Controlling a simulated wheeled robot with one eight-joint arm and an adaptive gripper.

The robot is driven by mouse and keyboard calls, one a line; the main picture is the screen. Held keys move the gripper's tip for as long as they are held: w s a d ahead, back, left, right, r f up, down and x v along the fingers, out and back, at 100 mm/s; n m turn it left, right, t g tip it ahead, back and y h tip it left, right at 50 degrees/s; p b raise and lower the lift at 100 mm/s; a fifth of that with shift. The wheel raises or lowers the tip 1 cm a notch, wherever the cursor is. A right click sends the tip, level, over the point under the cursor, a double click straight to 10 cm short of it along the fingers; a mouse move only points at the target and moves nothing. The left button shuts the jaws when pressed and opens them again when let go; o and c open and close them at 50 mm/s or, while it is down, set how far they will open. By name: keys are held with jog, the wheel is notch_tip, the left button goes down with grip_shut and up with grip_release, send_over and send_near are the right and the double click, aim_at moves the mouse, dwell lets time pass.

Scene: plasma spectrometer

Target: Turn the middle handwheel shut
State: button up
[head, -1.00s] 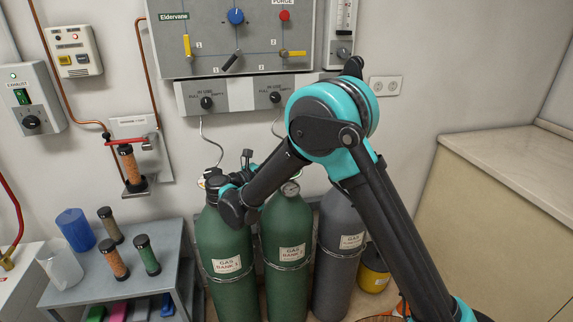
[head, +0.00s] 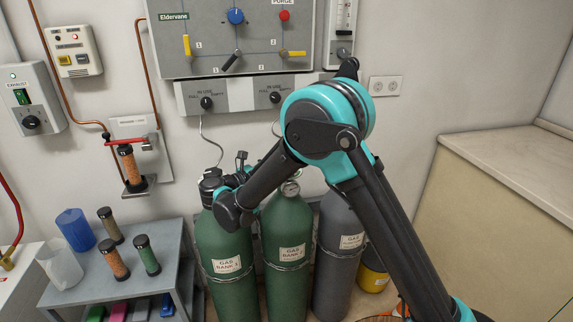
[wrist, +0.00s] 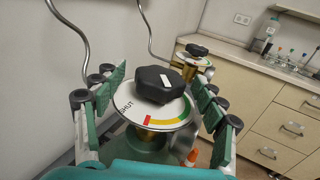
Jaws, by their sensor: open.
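In the wrist view a black handwheel (wrist: 158,84) with a white mark sits above a round dial plate lettered SHUT, with red, yellow and green bands. My gripper (wrist: 160,92) is open, its green fingers on either side of this handwheel. I see no clear contact. A second black handwheel (wrist: 197,50) stands farther off to the right.
A grey cylinder (head: 337,270) stands to the right of the green ones. The gas panel (head: 237,45) hangs above on the wall, with thin tubes running down. A side table (head: 110,270) with small canisters is at left, and a counter (head: 510,165) at right.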

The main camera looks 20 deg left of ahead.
jog(key=v, duration=1)
jog(key=shift+f, duration=0.1)
